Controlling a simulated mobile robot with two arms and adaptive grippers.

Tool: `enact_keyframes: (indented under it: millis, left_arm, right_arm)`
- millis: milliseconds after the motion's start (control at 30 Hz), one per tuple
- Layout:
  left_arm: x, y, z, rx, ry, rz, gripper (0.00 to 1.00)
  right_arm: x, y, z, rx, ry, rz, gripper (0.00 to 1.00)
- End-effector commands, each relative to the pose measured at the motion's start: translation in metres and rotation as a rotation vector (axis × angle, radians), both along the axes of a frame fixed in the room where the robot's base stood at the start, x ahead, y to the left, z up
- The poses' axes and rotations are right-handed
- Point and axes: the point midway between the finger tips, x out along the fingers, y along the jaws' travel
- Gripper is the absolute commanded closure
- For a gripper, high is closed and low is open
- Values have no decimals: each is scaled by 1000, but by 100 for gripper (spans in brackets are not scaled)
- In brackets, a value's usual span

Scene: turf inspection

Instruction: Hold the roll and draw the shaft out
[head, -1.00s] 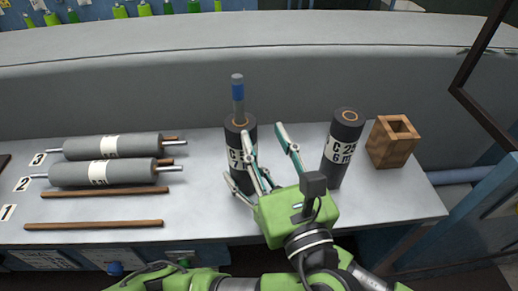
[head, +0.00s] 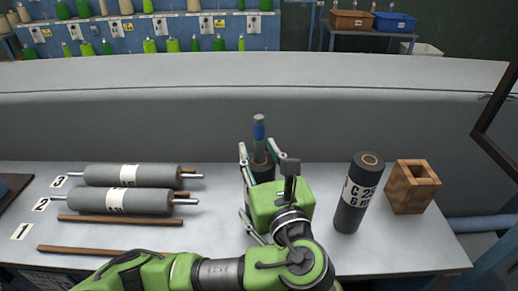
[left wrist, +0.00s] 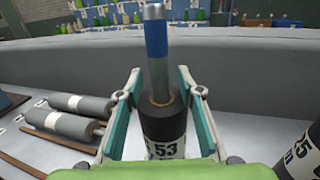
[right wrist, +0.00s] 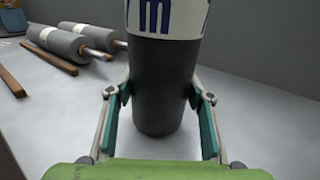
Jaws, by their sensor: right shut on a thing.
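A dark roll stands upright on the table; its top shows in the left wrist view (left wrist: 165,125) with a label reading 53. A grey shaft with a blue band (head: 259,135) sticks up from its core, also in the left wrist view (left wrist: 156,45). My left gripper (head: 259,148) is open, its fingers on either side of the shaft and roll top, with gaps visible in the left wrist view (left wrist: 158,78). My right gripper (right wrist: 160,90) is shut on the lower part of the roll (right wrist: 160,75), below its label. The left gripper mostly hides the right one in the head view.
A second dark upright roll (head: 358,195) and an open wooden box (head: 412,187) stand to the right. Grey rolls with shafts (head: 132,176) and (head: 125,202) lie at left beside brown rods (head: 120,220). A grey wall (head: 150,120) rises behind the table.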

Motion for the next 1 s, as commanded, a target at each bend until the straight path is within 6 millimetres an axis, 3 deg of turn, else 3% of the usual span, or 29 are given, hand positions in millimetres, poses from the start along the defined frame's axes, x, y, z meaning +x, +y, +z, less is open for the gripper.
enact_keyframes:
  millis: [333, 367, 500, 600, 633, 667, 1000]
  left_arm:
    - [5, 1, 0, 0, 0, -2, 66]
    - [5, 1, 0, 0, 0, -2, 68]
    - [5, 1, 0, 0, 0, -2, 100]
    - [5, 1, 0, 0, 0, -2, 100]
    - [5, 1, 0, 0, 0, -1, 94]
    - [5, 1, 0, 0, 0, -2, 100]
    - [5, 1, 10, -3, -3, -1, 100]
  right_arm:
    - [0, 0, 0, 1, -1, 0, 94]
    - [0, 0, 0, 1, -1, 0, 94]
    - [0, 0, 0, 1, -1, 0, 94]
    - [0, 0, 0, 1, -1, 0, 94]
    - [0, 0, 0, 1, -1, 0, 94]
    - [0, 0, 0, 1, -1, 0, 94]
    - [0, 0, 0, 1, -1, 0, 94]
